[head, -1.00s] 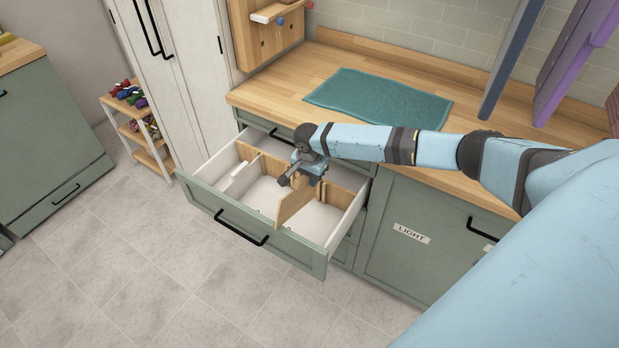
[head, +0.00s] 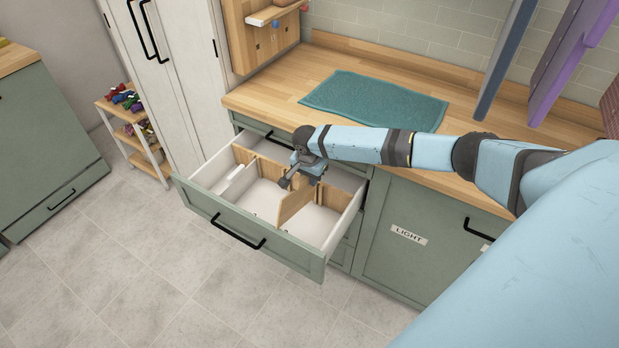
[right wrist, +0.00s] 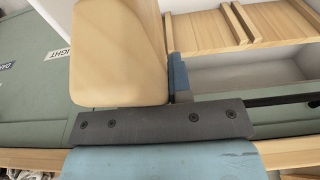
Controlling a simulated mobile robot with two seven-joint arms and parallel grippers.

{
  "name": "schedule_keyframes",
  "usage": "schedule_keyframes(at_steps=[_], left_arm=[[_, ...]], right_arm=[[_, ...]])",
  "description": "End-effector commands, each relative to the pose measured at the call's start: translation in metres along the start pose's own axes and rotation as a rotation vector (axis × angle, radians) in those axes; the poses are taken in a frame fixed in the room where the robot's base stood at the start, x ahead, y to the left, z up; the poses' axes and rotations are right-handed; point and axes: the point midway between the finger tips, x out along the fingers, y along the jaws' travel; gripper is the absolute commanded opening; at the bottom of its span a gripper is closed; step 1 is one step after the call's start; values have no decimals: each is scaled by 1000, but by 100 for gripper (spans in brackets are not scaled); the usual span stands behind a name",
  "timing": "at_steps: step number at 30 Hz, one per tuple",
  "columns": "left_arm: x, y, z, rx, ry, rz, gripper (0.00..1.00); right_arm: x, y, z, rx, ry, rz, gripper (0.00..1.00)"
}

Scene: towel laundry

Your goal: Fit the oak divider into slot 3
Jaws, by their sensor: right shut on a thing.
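The oak divider (head: 295,203) is a flat, light wood panel, held on edge across the right part of the open drawer (head: 222,219). My right gripper (head: 300,179) is shut on its upper part, over the drawer. In the right wrist view the divider (right wrist: 118,52) fills the upper left, close to the camera. The divider's lower edge is against the drawer's white interior in the picture; I cannot tell whether it touches the floor or sits in a slot. Slot 3 cannot be made out. My left gripper is not in view.
Other wood partitions (right wrist: 210,32) stand in the drawer. A white item (head: 240,182) lies in its left part. The counter above holds a teal towel (head: 375,99). A cupboard labelled LIGHT (head: 408,235) is at right. The floor in front is clear.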

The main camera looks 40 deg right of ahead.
Motion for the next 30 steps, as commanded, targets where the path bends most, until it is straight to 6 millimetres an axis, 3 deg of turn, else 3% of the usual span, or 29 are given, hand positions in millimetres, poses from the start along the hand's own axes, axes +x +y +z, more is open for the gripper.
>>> schedule_keyframes(at_steps=[30], left_arm=[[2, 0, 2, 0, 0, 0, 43]], right_arm=[[9, 0, -19, 0, 49, 1, 0]])
